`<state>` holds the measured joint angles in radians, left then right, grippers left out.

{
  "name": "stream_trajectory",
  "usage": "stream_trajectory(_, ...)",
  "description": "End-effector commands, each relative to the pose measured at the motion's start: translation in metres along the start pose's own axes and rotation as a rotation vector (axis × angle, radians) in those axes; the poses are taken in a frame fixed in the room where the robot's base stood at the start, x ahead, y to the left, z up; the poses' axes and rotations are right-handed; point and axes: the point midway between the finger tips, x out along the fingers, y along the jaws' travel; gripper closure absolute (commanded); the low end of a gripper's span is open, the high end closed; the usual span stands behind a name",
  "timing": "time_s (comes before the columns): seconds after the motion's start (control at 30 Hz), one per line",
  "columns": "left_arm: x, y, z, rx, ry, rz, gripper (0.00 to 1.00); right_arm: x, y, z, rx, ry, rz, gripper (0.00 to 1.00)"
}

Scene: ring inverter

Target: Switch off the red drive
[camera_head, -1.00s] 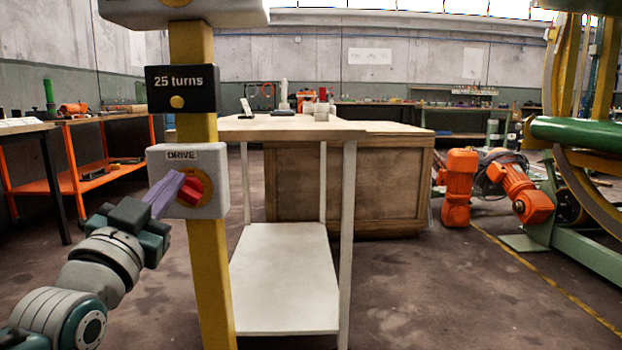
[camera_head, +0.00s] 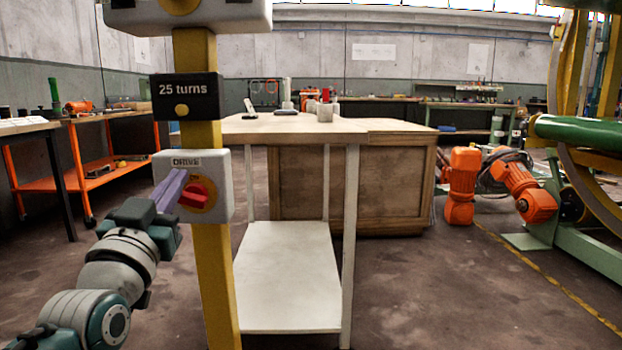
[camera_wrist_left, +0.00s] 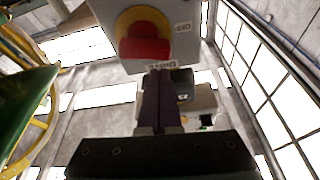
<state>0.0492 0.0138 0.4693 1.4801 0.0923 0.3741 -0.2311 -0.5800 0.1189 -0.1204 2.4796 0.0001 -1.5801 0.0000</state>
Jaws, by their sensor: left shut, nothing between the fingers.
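The red drive switch (camera_head: 198,195) is a red knob on a yellow round plate. It sits on a grey box (camera_head: 221,170) marked DRIVE, fixed to a yellow post. It also shows in the left wrist view as a red knob (camera_wrist_left: 143,48). My left gripper (camera_head: 178,182) has its purple fingers shut and empty, just left of the knob and in front of the box. In the left wrist view the shut fingers (camera_wrist_left: 160,78) point toward the box near its label. I cannot tell whether they touch the knob. My right gripper is not in view.
A black box reading 25 turns (camera_head: 187,97) and a grey box (camera_head: 225,14) sit higher on the yellow post (camera_head: 215,285). A white-legged table with a lower shelf (camera_head: 288,280) stands close behind. Orange machinery (camera_head: 461,185) stands to the right. Floor between is open.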

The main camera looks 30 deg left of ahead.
Motion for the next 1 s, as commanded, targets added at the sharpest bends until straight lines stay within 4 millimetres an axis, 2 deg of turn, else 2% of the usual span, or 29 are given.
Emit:
stream_trajectory(0.03,0.009,-0.001,-0.018,-0.001,0.002,0.001,1.0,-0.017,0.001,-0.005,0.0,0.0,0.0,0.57)
stream_trajectory(0.1,0.018,-0.001,-0.033,-0.003,0.003,0.001,1.0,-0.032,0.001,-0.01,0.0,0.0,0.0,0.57)
stream_trajectory(0.17,-0.005,-0.001,-0.021,-0.001,-0.007,0.003,1.0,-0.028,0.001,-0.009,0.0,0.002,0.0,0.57)
stream_trajectory(0.3,-0.039,-0.003,-0.02,-0.001,-0.006,0.003,1.0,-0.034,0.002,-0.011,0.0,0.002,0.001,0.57)
stream_trajectory(0.5,-0.073,-0.004,-0.019,-0.002,-0.002,0.003,1.0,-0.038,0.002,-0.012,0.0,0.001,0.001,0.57)
stream_trajectory(0.7,-0.087,-0.005,-0.02,-0.001,0.002,0.002,1.0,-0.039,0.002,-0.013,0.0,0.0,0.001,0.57)
stream_trajectory(1.0,-0.088,-0.005,-0.02,-0.001,0.002,0.002,1.0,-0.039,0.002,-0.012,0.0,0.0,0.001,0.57)
